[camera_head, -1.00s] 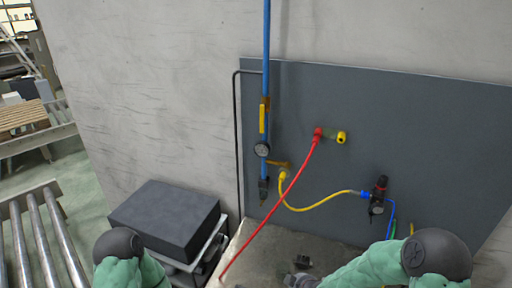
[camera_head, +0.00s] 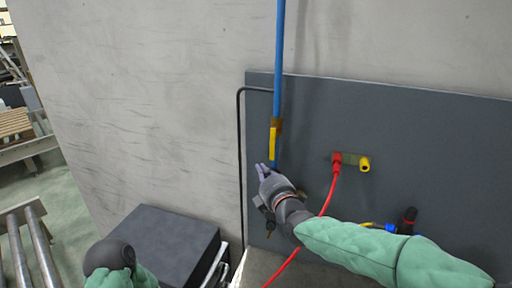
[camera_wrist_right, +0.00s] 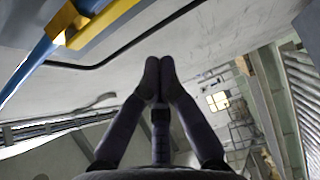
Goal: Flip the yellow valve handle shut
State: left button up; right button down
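The yellow valve handle (camera_head: 273,143) stands upright along the blue pipe (camera_head: 278,60), below a brass-coloured valve body. In the right wrist view the yellow handle (camera_wrist_right: 108,22) runs along the pipe at the upper left, apart from the fingers. My right gripper (camera_head: 264,169) is just below the handle's lower end, in front of the pipe; in its wrist view the fingertips (camera_wrist_right: 159,68) meet with nothing between them. The gripper and wrist hide the gauge and lower pipe fittings. Only part of my left arm shows at the bottom left; its gripper is out of view.
A red hose (camera_head: 328,195) hangs from a red fitting beside a yellow-ended fitting (camera_head: 365,164) on the grey panel (camera_head: 430,140). My right forearm crosses in front of this hose. A thin black pipe (camera_head: 240,150) runs left of the blue pipe. A dark box (camera_head: 165,240) stands lower left.

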aim_at(273, 143)
pick_arm(q)
jog(key=r+p, duration=0.1)
jog(key=s+r+p, duration=0.1)
jog(key=r, duration=0.1)
jog(key=shift+d+p, duration=0.15)
jog(key=shift+p, duration=0.15)
pick_arm(e)
jog(key=w, duration=0.6)
jog(key=shift+w+d+r, duration=0.35)
jog(key=shift+d+r, duration=0.1)
